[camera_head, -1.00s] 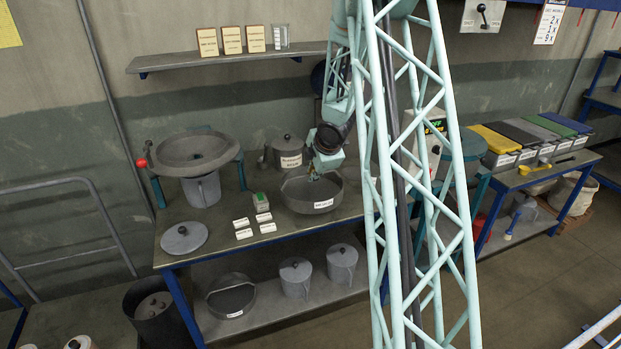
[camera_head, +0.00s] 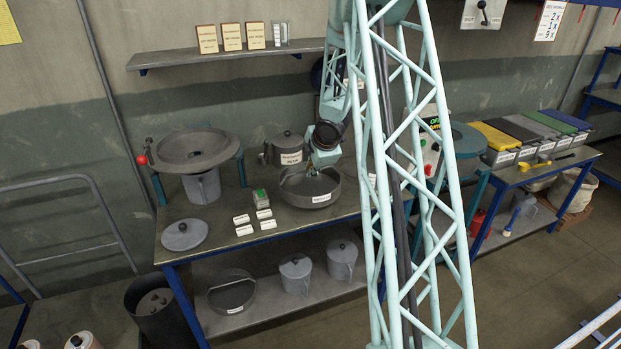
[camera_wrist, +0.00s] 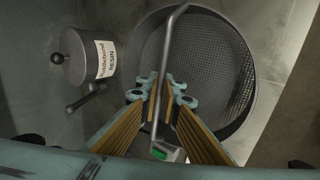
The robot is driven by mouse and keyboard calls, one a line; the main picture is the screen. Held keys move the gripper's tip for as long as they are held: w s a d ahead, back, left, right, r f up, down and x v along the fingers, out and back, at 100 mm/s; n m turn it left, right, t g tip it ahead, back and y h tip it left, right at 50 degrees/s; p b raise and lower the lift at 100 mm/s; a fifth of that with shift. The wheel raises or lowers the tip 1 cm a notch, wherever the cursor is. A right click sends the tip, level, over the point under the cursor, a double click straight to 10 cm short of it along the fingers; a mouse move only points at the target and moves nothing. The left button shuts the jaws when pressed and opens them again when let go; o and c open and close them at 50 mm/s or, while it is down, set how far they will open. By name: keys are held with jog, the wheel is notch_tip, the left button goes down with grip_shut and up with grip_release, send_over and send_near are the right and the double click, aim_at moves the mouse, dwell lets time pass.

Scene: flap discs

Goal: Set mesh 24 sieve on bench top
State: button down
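A dark round sieve (camera_head: 310,191) with a white label and a bail handle is at the middle of the bench top (camera_head: 222,205); I cannot read its mesh number. I cannot tell whether its base touches the bench or hangs just above it. My gripper (camera_head: 317,170) is over the sieve. In the wrist view the sieve's mesh (camera_wrist: 205,70) lies below, and its handle (camera_wrist: 172,45) passes between my fingertips (camera_wrist: 163,82), which are closed in on it. Another labelled round pan or sieve (camera_head: 231,306) with a handle is on the lower shelf.
A resin pot (camera_head: 289,148) stands close behind the sieve; it also shows in the wrist view (camera_wrist: 85,57). Small white labelled blocks (camera_head: 242,219) and a green-topped box (camera_head: 261,198) are to its left. A grey lid (camera_head: 184,235) lies at the bench's left front.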

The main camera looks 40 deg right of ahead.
jog(key=shift+f+b, duration=0.7)
jog(key=shift+f, duration=0.65)
jog(key=shift+f, duration=0.15)
jog(key=c, duration=2.9)
grip_release()
jog(key=shift+o, duration=0.2)
jog(key=shift+r, duration=0.2)
jog(key=shift+s+a+r, duration=0.1)
jog(key=shift+s+r, duration=0.15)
jog(key=shift+r, duration=0.25)
jog(key=p+v, duration=0.4)
jog(key=v, duration=0.7)
jog(key=shift+f, duration=0.1)
